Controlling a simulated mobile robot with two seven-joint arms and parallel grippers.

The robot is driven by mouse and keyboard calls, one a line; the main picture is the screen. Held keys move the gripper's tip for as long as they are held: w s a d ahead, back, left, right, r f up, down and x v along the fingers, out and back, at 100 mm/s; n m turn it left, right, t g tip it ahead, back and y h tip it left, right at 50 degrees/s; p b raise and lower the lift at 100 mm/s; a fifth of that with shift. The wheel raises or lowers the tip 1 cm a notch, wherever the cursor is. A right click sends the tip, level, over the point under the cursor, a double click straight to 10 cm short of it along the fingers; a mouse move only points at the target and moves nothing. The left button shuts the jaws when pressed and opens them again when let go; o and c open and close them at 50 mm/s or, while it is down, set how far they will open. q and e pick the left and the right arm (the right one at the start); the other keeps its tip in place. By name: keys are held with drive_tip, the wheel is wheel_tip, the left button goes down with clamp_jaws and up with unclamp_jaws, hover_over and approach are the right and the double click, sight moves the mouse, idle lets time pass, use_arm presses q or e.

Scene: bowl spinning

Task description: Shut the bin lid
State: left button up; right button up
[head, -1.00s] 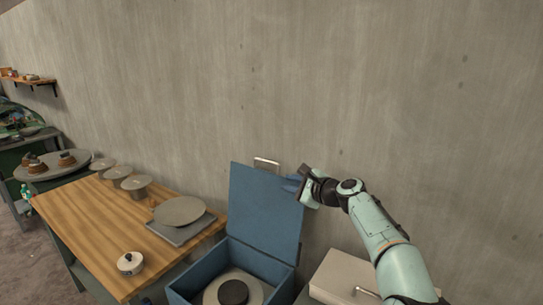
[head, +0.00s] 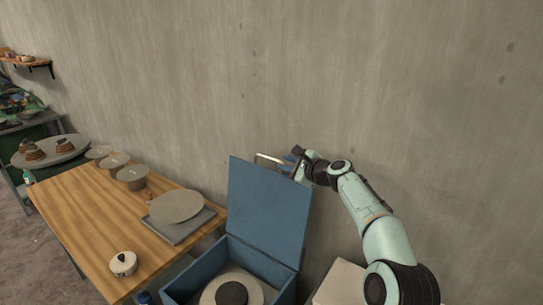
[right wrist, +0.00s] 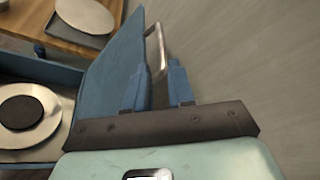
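The blue bin (head: 200,281) stands at the bottom centre of the head view with its blue lid (head: 268,210) raised open, close to upright. A metal handle (head: 268,159) sits at the lid's top edge; it also shows in the right wrist view (right wrist: 153,45). My right gripper (head: 289,159) is at the lid's top right, beside the handle. In the right wrist view its two blue fingers (right wrist: 157,80) are apart, with the handle ahead of and partly between them. I cannot tell whether they touch it. My left gripper is not in view.
Inside the bin lies a round grey disc with a dark round piece (head: 231,294). A wooden table (head: 95,215) with a white lidded pot (head: 123,263) and grey discs (head: 177,206) stands left. A pale box (head: 338,284) is right of the bin; the wall is behind.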

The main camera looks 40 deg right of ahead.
sight(271, 159)
drive_tip(key=p+x, duration=0.1)
drive_tip(key=x, duration=0.1)
drive_tip(key=p+x, duration=0.1)
drive_tip(key=x, duration=0.2)
drive_tip(key=p+x, duration=0.1)
drive_tip(key=x, duration=0.2)
drive_tip(key=shift+w+r, duration=0.1)
drive_tip(key=shift+r, duration=0.2)
drive_tip(key=shift+w+f, duration=0.25)
drive_tip(key=shift+w, duration=0.15)
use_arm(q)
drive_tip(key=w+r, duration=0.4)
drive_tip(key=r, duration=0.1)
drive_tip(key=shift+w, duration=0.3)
use_arm(e)
drive_tip(key=shift+f, duration=0.1)
drive_tip(key=shift+s, duration=0.1)
clamp_jaws()
